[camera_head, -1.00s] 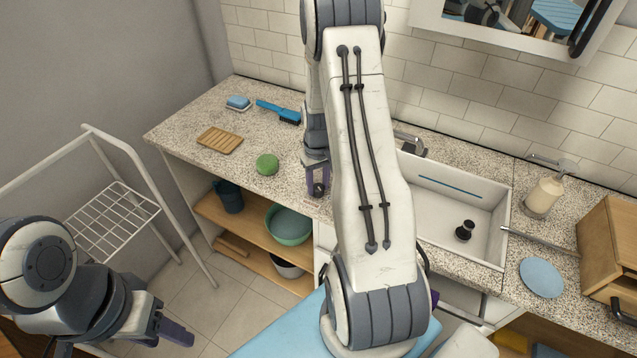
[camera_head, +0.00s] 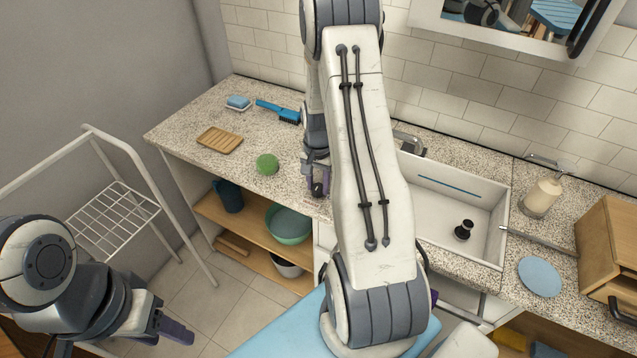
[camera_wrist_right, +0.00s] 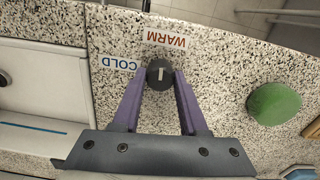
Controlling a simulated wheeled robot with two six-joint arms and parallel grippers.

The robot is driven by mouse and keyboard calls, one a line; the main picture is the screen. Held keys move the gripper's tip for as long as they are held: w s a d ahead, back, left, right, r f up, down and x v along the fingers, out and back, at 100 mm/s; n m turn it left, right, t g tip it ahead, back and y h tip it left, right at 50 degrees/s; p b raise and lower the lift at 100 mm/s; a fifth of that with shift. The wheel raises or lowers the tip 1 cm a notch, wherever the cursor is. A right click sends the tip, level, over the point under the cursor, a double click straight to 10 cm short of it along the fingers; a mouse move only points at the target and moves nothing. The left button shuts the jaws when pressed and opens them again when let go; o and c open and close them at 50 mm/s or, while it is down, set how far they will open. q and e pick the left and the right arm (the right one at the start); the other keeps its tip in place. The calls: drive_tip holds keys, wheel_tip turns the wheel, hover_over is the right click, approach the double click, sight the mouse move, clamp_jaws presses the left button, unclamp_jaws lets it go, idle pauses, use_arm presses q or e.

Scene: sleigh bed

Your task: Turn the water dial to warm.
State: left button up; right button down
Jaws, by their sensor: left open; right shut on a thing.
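The water dial (camera_wrist_right: 160,74) is a small black round knob with a white mark, set in the speckled counter. Its mark lies upright in the right wrist view, on the side of the red WARM label (camera_wrist_right: 166,39). The blue COLD label (camera_wrist_right: 118,62) is to the left of the dial. My right gripper (camera_wrist_right: 160,80) is shut on the dial, with a purple finger on either side. In the head view my right gripper (camera_head: 318,188) is at the counter's front edge, partly beside my arm. My left gripper (camera_head: 176,330) is open and empty, low at left, away from the counter.
A green round object (camera_head: 267,164) sits left of my right gripper. A wooden soap dish (camera_head: 220,140), blue brush (camera_head: 278,111) and blue soap (camera_head: 238,103) lie further left. The sink (camera_head: 440,205) is at right. A white rack (camera_head: 112,220) stands at left.

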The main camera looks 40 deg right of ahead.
sight(317, 186)
drive_tip(key=shift+w+r+m, duration=0.1)
drive_tip(key=shift+m, duration=0.6)
drive_tip(key=shift+c, duration=2.2)
unclamp_jaws()
wheel_tip(317, 186, up, 10)
drive_tip(key=b, duration=0.1)
drive_tip(key=shift+r, duration=0.2)
